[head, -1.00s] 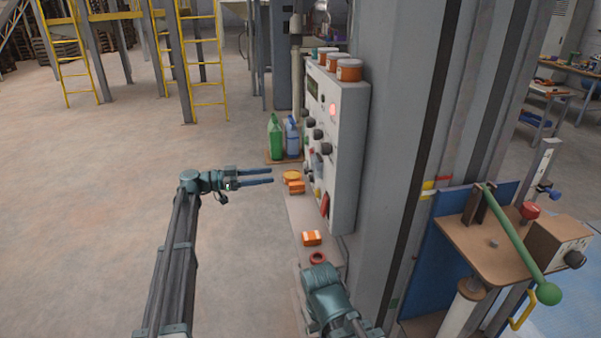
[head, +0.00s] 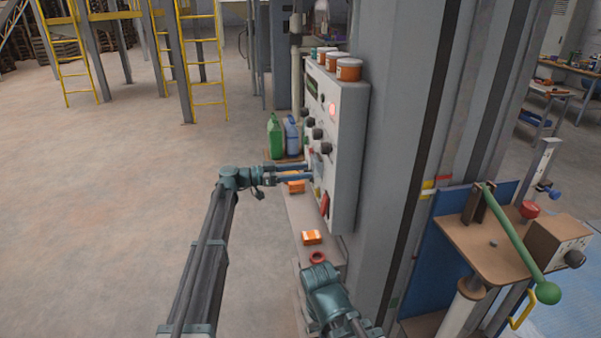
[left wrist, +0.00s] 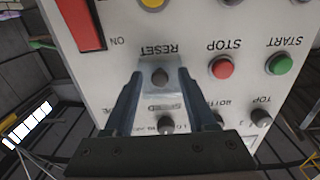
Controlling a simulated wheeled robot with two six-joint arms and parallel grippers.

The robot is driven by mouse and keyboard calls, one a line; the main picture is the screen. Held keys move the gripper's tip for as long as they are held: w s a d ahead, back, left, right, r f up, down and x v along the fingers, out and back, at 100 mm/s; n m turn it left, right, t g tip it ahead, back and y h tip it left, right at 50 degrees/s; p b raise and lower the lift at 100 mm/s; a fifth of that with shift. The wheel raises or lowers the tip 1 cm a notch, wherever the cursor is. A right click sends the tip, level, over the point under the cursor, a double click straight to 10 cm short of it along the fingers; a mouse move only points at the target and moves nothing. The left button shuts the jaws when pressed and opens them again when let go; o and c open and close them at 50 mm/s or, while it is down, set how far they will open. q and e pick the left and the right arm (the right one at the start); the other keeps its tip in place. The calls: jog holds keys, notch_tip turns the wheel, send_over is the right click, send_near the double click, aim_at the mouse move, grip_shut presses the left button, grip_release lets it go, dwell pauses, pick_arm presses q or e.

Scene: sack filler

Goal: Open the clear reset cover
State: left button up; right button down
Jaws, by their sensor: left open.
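The control panel (head: 346,150) stands on the grey column, its face turned left. In the left wrist view the panel shows upside down, with the RESET label (left wrist: 160,48) near the middle. My left gripper (head: 312,172) reaches to the panel face from the left. In the left wrist view its open fingers (left wrist: 160,76) stand on either side of the cover, with nothing visibly gripped. Whether they touch it I cannot tell.
A red STOP button (left wrist: 222,68) and green START button (left wrist: 279,64) sit to the right of the fingers. A red switch (left wrist: 82,22) is at upper left. Orange boxes (head: 312,237) lie on the ledge below the panel. Open floor lies left.

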pick_arm(q)
jog(key=shift+c, duration=0.2)
grip_shut()
dwell(1.1)
